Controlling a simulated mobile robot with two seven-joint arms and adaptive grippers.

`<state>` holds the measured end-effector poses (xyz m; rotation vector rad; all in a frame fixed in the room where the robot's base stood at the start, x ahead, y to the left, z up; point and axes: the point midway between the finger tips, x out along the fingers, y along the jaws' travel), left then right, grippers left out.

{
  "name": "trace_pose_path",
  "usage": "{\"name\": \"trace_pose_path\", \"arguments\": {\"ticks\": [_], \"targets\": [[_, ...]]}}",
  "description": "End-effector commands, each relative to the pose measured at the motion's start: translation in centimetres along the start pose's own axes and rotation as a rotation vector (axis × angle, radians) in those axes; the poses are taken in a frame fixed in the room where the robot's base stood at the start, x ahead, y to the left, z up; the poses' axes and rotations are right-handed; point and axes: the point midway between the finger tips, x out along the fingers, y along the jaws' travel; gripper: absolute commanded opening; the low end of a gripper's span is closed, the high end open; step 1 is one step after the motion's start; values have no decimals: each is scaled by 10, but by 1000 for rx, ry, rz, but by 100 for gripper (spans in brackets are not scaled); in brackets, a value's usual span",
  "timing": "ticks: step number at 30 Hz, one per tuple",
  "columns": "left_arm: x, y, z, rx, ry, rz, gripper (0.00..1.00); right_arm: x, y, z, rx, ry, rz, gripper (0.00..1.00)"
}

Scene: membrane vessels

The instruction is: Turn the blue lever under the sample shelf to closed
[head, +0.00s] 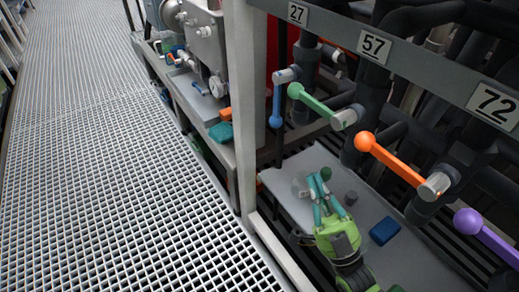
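The blue lever (276,105) hangs straight down from its grey valve hub (287,74), with its ball end at the bottom, just right of the white post. My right gripper (319,187), green with teal fingers, is over the grey shelf, below and to the right of the blue lever and clear of it. Its two fingers come near each other at the tips, beside a small dark green round thing (326,173). I cannot tell whether they are shut or hold it. My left gripper is not in view.
Green (312,101), orange (393,159) and purple (484,233) levers stick out to the right of the blue one. The white post (243,110) stands close at its left. A blue block (384,230) and a grey cylinder (351,198) are on the shelf (285,190).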

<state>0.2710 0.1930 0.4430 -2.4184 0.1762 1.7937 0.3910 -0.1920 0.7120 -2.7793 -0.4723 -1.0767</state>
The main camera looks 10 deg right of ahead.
Motion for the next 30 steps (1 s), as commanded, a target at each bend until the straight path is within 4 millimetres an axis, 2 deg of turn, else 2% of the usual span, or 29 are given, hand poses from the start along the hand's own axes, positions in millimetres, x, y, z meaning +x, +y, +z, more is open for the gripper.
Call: {"name": "trace_pose_path", "arguments": {"ticks": [4, 8, 19, 24, 30], "targets": [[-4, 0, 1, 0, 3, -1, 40, 7, -3, -12, 6, 51, -11, 0], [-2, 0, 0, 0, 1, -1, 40, 26, -3, -15, 6, 55, -11, 0], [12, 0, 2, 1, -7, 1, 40, 104, -4, -18, 6, 52, -10, 0], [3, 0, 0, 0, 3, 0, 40, 121, -4, 1, 6, 48, -9, 0], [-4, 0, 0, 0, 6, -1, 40, 130, -4, 11, 6, 45, -10, 0]]}}
